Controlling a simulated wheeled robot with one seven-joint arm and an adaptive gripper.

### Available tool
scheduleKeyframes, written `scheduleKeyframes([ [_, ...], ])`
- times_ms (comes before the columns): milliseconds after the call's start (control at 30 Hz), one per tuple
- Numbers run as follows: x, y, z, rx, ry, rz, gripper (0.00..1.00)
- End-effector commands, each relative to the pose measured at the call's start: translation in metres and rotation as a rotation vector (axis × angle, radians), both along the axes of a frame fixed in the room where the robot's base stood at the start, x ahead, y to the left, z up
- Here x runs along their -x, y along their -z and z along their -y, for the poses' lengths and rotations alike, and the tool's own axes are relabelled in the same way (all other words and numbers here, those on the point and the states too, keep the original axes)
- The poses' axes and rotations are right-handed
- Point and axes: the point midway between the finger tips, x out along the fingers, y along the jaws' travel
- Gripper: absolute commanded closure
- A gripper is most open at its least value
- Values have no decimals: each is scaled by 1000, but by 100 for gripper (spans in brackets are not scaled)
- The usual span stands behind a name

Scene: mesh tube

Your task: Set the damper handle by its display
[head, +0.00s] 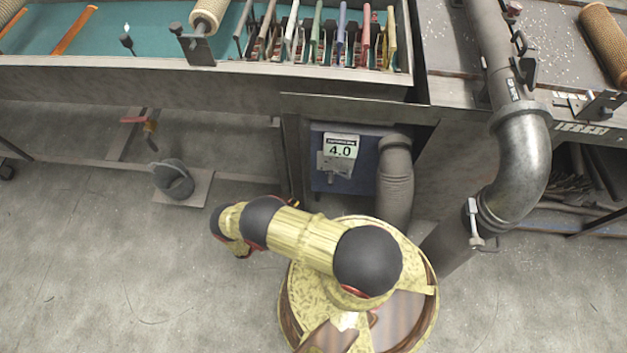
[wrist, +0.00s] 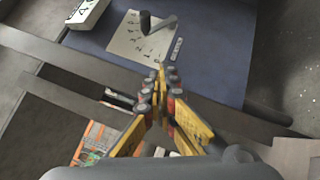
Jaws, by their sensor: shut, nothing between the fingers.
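The display (head: 341,147) reads 4.0 and is on the front of a blue box (head: 322,180) under the bench. Its pale casing shows in part at the top left of the wrist view (wrist: 84,12). Below the display is a pale scale plate (head: 327,163) with the damper handle (head: 337,171). In the wrist view the scale plate (wrist: 128,44) carries small numbers and a dark-ended grey handle (wrist: 147,22); I cannot tell which number it points to. My gripper (wrist: 161,76) is shut and empty, its tips appearing below the plate, apart from the handle.
A grey duct (head: 395,185) stands right of the box, and a large metal pipe (head: 525,160) bends down further right. The bench edge (head: 200,75) overhangs the box. A grey floor pedal (head: 173,180) lies left. Open concrete floor is at left.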

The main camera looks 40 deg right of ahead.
Motion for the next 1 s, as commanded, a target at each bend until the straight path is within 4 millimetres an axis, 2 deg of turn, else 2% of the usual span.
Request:
scheduleKeyframes([
  [100,0,-20,-4,76,-8,22,100],
  [267,1,-26,3,91,-10,39,100],
  [367,1,-30,16,91,-6,37,100],
  [800,7,-52,96,88,-6,35,100],
  [1000,25,-63,109,89,-9,36,100],
])
